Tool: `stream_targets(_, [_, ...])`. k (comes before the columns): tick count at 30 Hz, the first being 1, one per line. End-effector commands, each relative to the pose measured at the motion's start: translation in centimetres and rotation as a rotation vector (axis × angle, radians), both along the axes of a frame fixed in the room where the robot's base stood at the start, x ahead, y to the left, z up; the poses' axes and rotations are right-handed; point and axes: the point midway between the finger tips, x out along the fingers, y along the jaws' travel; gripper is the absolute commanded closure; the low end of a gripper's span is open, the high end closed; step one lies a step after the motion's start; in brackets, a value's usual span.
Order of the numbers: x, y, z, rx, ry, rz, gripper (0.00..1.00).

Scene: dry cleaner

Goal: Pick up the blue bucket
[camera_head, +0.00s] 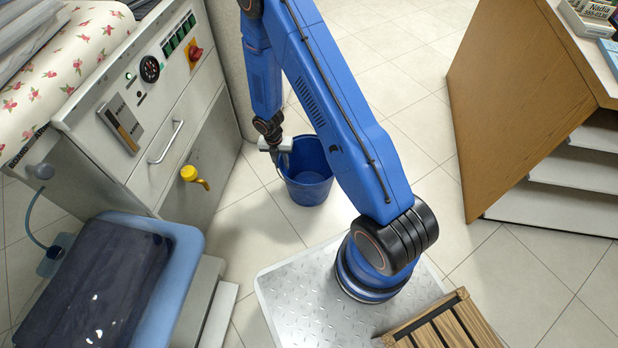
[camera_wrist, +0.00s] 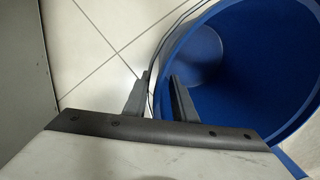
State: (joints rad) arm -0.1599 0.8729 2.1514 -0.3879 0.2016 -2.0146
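The blue bucket (camera_head: 308,190) stands upright on the tiled floor beside the grey machine, below my forearm. In the wrist view the blue bucket (camera_wrist: 245,80) fills the right side, and I look into its open top, which seems empty. My gripper (camera_head: 284,157) is at the bucket's left rim, pointing down. In the wrist view my gripper (camera_wrist: 160,82) has its two fingers apart, one outside the bucket and one over its inside. The rim and a thin dark wire, perhaps the handle, run between the fingers. I cannot tell whether either finger touches the rim.
A grey machine (camera_head: 190,110) with a yellow-handled valve (camera_head: 190,174) stands close on the left. A wooden counter (camera_head: 500,100) stands at the right. Open tiled floor lies between the bucket and counter.

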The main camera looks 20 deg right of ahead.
Motion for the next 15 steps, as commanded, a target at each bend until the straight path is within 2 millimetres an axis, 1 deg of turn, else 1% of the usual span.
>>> stream_targets(1, [-0.07, -0.05, -0.47, 0.0, 0.001, -0.001, 0.76])
stream_targets(3, [-0.05, -0.06, -0.79, 0.0, 0.0, 0.0, 0.76])
stream_targets(11, [-0.04, -0.05, -0.92, 0.001, -0.001, 0.0, 0.76])
stream_targets(14, [-0.04, -0.06, -0.92, 0.001, -0.001, 0.0, 0.97])
stream_targets(15, [-0.06, -0.07, -0.92, 0.001, -0.001, 0.0, 1.0])
